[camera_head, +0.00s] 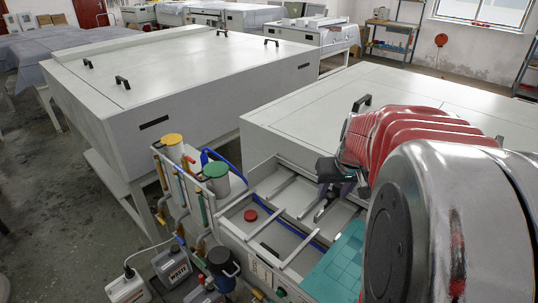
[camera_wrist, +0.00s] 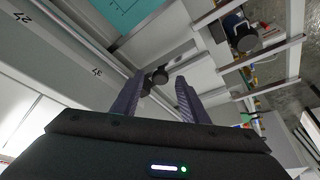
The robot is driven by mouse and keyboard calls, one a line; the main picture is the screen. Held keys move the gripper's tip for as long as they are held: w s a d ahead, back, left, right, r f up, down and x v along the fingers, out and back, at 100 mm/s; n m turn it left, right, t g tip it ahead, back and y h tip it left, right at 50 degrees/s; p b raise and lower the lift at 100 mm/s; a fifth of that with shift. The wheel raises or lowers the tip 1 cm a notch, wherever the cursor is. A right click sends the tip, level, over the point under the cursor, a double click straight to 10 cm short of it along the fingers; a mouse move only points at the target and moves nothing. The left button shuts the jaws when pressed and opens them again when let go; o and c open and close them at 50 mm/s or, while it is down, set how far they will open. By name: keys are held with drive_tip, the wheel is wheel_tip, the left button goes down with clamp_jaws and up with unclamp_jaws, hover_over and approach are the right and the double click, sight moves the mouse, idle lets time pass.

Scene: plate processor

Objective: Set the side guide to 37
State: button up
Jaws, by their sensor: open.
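The side guide appears to be the pale crossbar with a dark round knob (camera_wrist: 160,76) in the wrist view. My gripper (camera_wrist: 160,86) is open, with its two dark ribbed fingers on either side of the knob's line. Whether they touch the knob cannot be told. Scale marks 27 (camera_wrist: 22,18) and 37 (camera_wrist: 97,72) are printed on the pale rail at the left. In the head view my gripper (camera_head: 338,187) hangs over the machine's open feed tray, partly hiding the guide (camera_head: 322,209). The guide's exact reading is not clear.
A teal plate (camera_head: 336,264) lies at the front of the tray. A red button (camera_head: 250,215) sits to the left. Yellow-lidded (camera_head: 173,147) and green-lidded (camera_head: 216,177) containers stand beside the machine. A large closed processor body (camera_head: 200,85) stands behind at left.

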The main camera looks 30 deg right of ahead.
drive_tip(key=shift+w+f, duration=0.1)
drive_tip(key=shift+f, duration=0.25)
drive_tip(key=shift+c, duration=0.2)
clamp_jaws()
